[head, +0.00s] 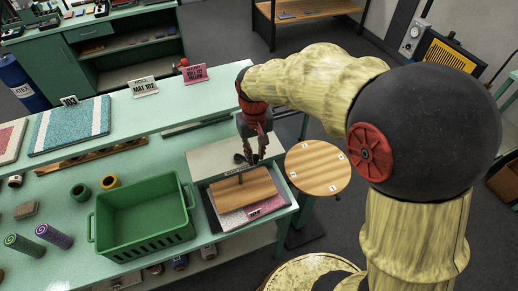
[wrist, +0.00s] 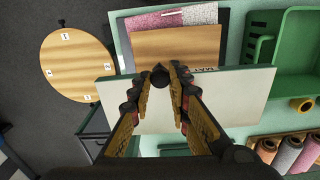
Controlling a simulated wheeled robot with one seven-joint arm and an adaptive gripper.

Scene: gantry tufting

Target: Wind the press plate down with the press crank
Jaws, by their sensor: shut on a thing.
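The wooden press plate (head: 240,189) sits level over a pink and white mat (head: 258,208) at the table's right end. Both also show in the wrist view, the plate (wrist: 172,47) beyond the gripper and the mat (wrist: 178,17) behind it. Whether the plate touches the mat I cannot tell. A pale board (head: 213,158) of the press stands along the plate's rear. My gripper (head: 252,155) points down over this board. In the wrist view my gripper (wrist: 161,82) is shut on the dark, round crank knob (wrist: 160,75). The fingers and board hide the rest of the crank.
A green crate (head: 143,238) stands left of the press. A round wooden disc with numbered labels (head: 318,168) is just right of it. A raised shelf (head: 150,112) with signs runs behind. Rolls (head: 53,236) and spools lie at left. Floor is open at right.

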